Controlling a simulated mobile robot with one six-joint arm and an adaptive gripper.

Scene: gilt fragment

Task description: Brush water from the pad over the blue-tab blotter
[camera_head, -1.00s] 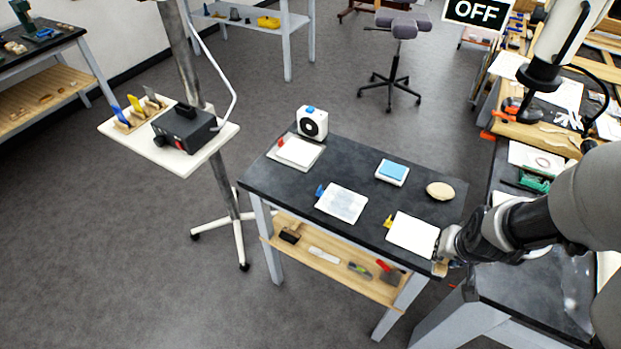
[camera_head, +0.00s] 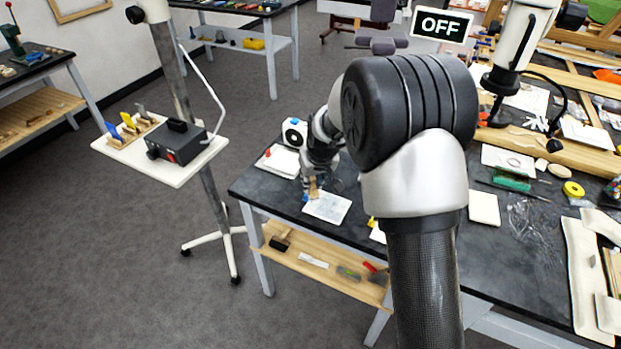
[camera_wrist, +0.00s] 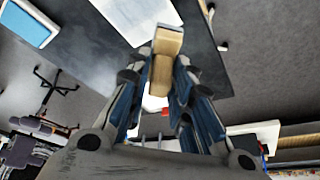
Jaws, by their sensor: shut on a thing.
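My gripper (camera_head: 316,180) is shut on a wooden-handled brush (camera_wrist: 167,42), with the fingers on both sides of it in the wrist view. In the head view the brush (camera_head: 313,188) points down at the back edge of the blue-tab blotter (camera_head: 328,207), a greyish-white sheet. The blue tab (camera_head: 305,198) shows at its left. I cannot tell whether the brush touches the sheet. A white sheet, likely this blotter, also shows in the wrist view (camera_wrist: 130,14). The blue pad (camera_wrist: 27,22) in its white tray is at that view's upper left; my arm hides it in the head view.
The red-tab blotter (camera_head: 283,160) lies behind, with a white fan-like box (camera_head: 294,132) beyond it. A yellow-tab blotter (camera_head: 377,234) is partly hidden by my arm. A dark device (camera_head: 178,140) stands on the left stand. An OFF sign (camera_head: 443,26) is at the top.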

